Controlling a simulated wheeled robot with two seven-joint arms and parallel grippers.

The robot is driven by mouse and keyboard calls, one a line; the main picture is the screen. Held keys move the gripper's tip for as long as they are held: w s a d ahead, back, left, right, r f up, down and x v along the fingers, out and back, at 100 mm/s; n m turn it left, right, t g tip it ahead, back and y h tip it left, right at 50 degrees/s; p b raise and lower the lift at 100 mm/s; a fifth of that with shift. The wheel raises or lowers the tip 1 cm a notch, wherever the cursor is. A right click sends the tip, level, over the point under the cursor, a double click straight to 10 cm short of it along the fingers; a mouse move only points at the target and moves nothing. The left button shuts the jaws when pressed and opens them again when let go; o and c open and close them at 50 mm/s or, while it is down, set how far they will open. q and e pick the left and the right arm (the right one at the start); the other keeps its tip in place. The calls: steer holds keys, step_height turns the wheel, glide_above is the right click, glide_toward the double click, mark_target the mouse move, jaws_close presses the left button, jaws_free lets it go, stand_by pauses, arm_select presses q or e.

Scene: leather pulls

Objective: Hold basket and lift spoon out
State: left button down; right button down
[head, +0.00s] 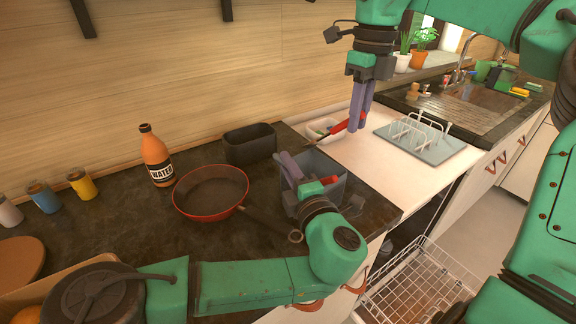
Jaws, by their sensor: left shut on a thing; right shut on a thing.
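The grey basket (328,162) stands on the dark counter near its right end. My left gripper (288,163) is at the basket's left side, shut on its wall; my own wrist hides the basket's front. My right gripper (358,126) points down above and to the right of the basket, shut on a red spoon (341,127). The spoon is tilted, with its lower end toward the left, and appears clear of the basket. A small red thing (303,181) shows by my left fingers; I cannot tell what it is.
A red pan (211,190), an orange bottle (156,155) and a dark container (250,143) stand left of the basket. A white bowl (325,128) and a rack (425,136) are behind right. A wire dishwasher rack (420,287) is pulled out below.

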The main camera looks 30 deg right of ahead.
arm_select(q)
steer(key=c, duration=0.7)
jaws_free()
steer(key=s, duration=0.4)
steer(key=s+a, duration=0.1)
steer(key=s, duration=0.7)
steer(key=shift+a, duration=0.35)
steer(key=shift+w, duration=0.1)
